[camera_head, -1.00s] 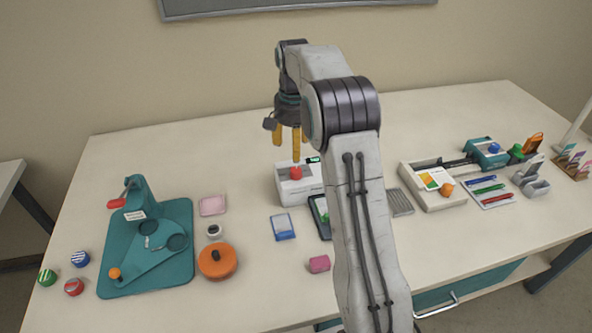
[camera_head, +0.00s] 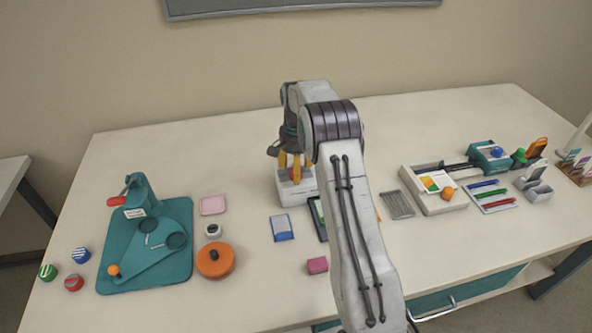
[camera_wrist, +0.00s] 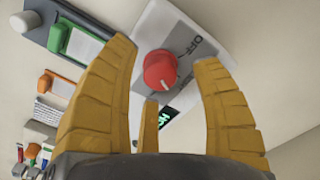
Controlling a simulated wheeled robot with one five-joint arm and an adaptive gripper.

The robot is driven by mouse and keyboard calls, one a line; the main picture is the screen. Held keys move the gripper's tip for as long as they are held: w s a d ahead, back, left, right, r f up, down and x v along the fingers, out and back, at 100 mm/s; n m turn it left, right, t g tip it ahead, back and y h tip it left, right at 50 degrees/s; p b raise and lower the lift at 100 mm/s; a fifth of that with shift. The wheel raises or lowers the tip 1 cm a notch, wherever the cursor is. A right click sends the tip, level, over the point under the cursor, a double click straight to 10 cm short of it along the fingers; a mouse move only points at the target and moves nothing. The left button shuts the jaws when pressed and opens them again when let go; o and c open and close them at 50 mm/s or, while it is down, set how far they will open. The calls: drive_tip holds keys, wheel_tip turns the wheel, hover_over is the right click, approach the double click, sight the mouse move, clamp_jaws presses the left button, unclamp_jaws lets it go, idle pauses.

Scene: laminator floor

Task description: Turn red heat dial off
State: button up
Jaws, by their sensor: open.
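The red heat dial (camera_wrist: 160,70) sits on the grey panel of the white laminator (camera_wrist: 150,25). In the wrist view it lies between the tips of my open yellow fingers, and a white pointer line shows on it. An "OFF" label is printed beside it, and part of a green lit display shows behind a finger. In the head view my gripper (camera_head: 294,167) points down over the laminator (camera_head: 292,191), with the dial (camera_head: 296,175) partly hidden between the fingers. I cannot tell whether the fingers touch the dial.
A dark tablet-like device (camera_head: 318,222) and a blue-and-white item (camera_head: 282,228) lie in front of the laminator. A grey ribbed piece (camera_head: 398,204) and a white tray (camera_head: 440,205) stand to the right. A teal press (camera_head: 150,240) is at left. The table behind the laminator is clear.

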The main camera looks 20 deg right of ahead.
drive_tip(key=shift+f, duration=0.5)
clamp_jaws()
idle(0.4)
